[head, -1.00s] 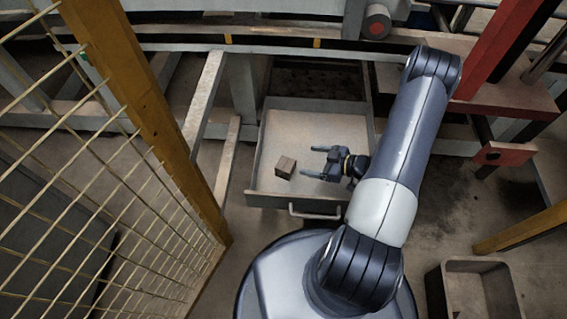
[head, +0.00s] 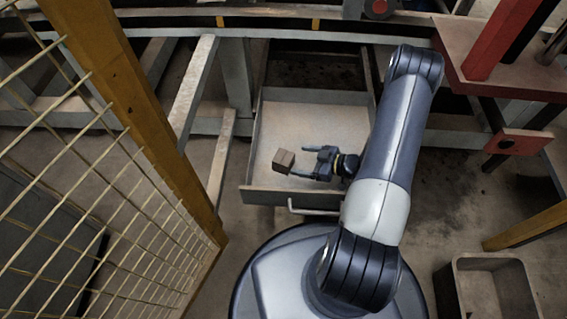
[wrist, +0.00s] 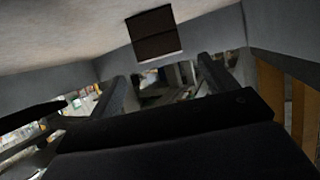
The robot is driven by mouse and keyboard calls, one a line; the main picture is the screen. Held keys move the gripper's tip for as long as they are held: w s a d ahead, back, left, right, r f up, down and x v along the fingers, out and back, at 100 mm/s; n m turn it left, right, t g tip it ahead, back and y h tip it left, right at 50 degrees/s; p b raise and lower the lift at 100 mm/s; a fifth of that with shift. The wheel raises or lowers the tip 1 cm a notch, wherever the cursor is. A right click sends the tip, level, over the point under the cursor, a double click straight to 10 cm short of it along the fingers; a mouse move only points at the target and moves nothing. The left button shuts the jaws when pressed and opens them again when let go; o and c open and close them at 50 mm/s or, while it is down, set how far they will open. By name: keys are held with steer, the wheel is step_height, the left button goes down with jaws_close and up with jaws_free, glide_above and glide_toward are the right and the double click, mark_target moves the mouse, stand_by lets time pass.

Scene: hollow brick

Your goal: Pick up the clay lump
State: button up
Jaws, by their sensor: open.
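The clay lump (head: 284,160) is a small brown block in an open drawer, near the drawer's front. My gripper (head: 298,162) is over the drawer, just right of the lump, with its two fingers apart and pointing left towards it. In the wrist view the lump (wrist: 153,33) shows dark near the top, beyond the fingertips of my gripper (wrist: 166,70). Nothing is held between the fingers. I cannot tell the exact height of the fingers over the drawer floor.
The grey drawer (head: 262,196) has low walls around the lump and a handle (head: 312,211) in front. A yellow-framed mesh fence (head: 130,130) stands on the left. An empty bin (head: 460,290) is at the lower right. A red-ended beam (head: 518,143) is at the right.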

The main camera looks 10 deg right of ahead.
mark_target(290, 159)
steer(key=b+x, duration=0.1)
steer(key=x, duration=0.3)
steer(key=b+x, duration=0.2)
steer(key=x, duration=0.2)
steer(key=shift+a+f, duration=0.2)
steer(key=shift+f, duration=0.15)
steer(key=shift+c, duration=0.6)
steer(key=c, duration=1)
